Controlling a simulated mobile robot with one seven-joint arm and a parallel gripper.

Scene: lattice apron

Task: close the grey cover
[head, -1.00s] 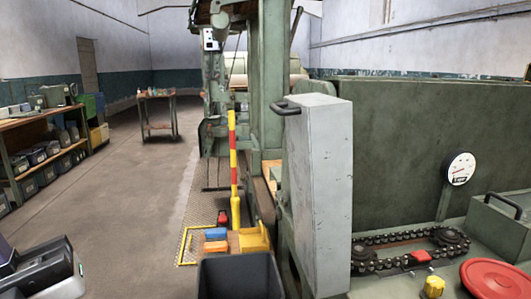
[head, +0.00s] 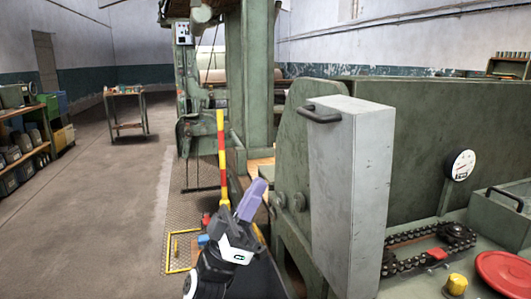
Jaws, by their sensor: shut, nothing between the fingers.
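The grey cover (head: 338,200) is a tall box-like lid, standing upright and swung open on the green machine in the head view. Its black bar handle (head: 320,113) sticks out at its upper left edge. My gripper (head: 258,190), with purple fingers, is shut and empty. It is left of the cover and below the handle, fingers pointing up, apart from both in the picture.
A yellow and red post (head: 222,160) stands just behind my gripper. A dark bin (head: 262,280) is below it, partly hidden by my arm. A red round lid (head: 505,274) and a yellow knob (head: 457,284) are on the machine at right. The floor at left is clear.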

